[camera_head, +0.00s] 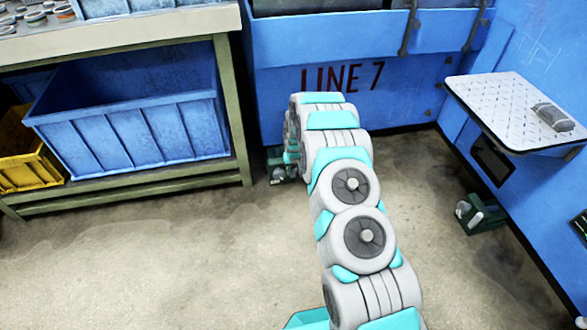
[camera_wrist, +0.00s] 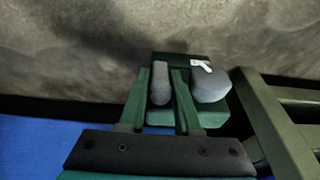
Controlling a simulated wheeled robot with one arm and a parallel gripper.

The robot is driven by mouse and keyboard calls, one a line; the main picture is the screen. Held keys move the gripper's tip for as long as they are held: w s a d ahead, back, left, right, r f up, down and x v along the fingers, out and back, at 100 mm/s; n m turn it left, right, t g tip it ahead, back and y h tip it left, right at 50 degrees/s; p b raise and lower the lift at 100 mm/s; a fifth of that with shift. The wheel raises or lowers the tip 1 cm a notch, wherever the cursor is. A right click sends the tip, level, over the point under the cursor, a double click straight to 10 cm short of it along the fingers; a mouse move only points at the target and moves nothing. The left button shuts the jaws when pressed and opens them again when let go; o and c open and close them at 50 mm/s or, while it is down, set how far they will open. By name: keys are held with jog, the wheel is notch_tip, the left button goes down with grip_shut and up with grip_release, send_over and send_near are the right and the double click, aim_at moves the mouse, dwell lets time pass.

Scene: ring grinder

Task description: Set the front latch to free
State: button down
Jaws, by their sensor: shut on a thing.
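The front latch is a small dark green unit low at the foot of the blue machine, partly behind my arm in the head view (camera_head: 276,168). In the wrist view its green body (camera_wrist: 215,118) carries a rounded grey knob (camera_wrist: 211,88) with a white mark, and a grey lever (camera_wrist: 160,92) beside it. My gripper (camera_wrist: 160,76) has its two green fingers either side of the grey lever, shut on it. The knob is just right of the right finger. The mark's meaning cannot be read.
A workbench (camera_head: 238,110) with a blue bin (camera_head: 130,125) and yellow bin (camera_head: 30,165) stands left of the latch. A similar green unit (camera_head: 485,215) sits on the floor at right, below a shelf (camera_head: 500,105). The middle floor is clear.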

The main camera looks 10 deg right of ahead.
aim_at(293, 177)
jog(key=shift+s+f+t, duration=0.4)
jog(key=shift+s+t, duration=0.25)
jog(key=shift+t, duration=0.45)
jog(key=t, duration=0.1)
jog(key=s+f+t, duration=0.1)
jog(key=shift+t, duration=0.3)
jog(key=shift+s+f+t, duration=0.1)
jog(key=shift+f+t, duration=0.2)
jog(key=shift+t, duration=0.5)
jog(key=shift+s+f+t, duration=0.1)
jog(key=shift+f+t, duration=0.15)
jog(key=shift+t, duration=0.55)
jog(key=c, duration=0.9)
grip_release()
jog(key=v, duration=0.7)
jog(key=shift+s+d, duration=0.15)
jog(key=shift+s, duration=0.2)
